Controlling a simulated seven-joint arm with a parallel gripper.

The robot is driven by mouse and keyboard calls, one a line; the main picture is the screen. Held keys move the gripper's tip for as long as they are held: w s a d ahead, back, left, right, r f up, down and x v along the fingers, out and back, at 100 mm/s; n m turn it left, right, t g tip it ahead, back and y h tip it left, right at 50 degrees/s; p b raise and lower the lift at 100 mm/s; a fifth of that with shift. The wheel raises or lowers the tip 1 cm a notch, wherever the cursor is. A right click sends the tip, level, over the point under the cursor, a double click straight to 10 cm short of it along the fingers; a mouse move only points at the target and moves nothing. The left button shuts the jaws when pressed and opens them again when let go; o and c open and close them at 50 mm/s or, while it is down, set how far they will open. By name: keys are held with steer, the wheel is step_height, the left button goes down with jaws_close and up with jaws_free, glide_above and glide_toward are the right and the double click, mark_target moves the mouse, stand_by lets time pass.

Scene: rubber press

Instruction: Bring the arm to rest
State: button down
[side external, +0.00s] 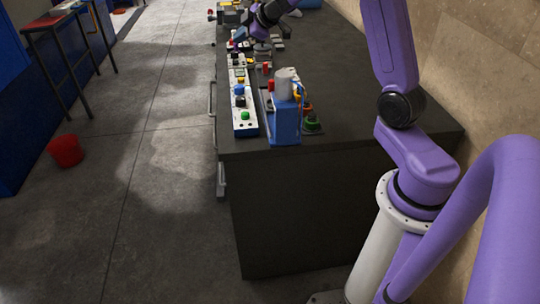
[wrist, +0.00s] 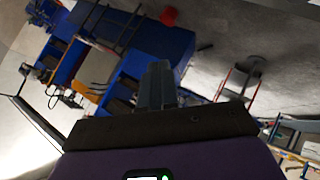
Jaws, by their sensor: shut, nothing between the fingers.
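My gripper (wrist: 158,72) shows in the wrist view as dark fingers closed together in front of the dark gripper body, with nothing held. The wrist is tilted, so the room appears slanted. In the side external view my purple arm reaches over the far part of the dark workbench (side external: 345,80). Its end is small there, above the far end of the bench, and the fingertips cannot be made out clearly.
A control panel with coloured buttons (side external: 241,100) and a blue press-like unit (side external: 285,118) stand near the bench's front end. More small devices sit farther back, close to my arm's end. A red bucket (side external: 66,150) stands on the floor, also in the wrist view (wrist: 169,16).

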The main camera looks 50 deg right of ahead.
steer(key=s+a+r, duration=0.3)
steer(key=a, duration=0.8)
steer(key=s+a+f+g, duration=0.1)
steer(key=s+a+f, duration=0.1)
steer(key=s+a, duration=0.75)
steer(key=s+f+g, duration=0.2)
steer(key=s+g, duration=0.1)
steer(key=s, duration=0.8)
steer(key=s+a+f+n+g, duration=0.1)
steer(key=s+f+g, duration=0.1)
steer(key=s, duration=0.9)
steer(key=s+a+f+n+g, duration=0.1)
steer(key=s+g, duration=0.3)
steer(key=s, duration=0.7)
steer(key=shift+s+a+f, duration=0.15)
steer(key=shift+a+f, duration=0.1)
steer(key=shift+f, duration=0.25)
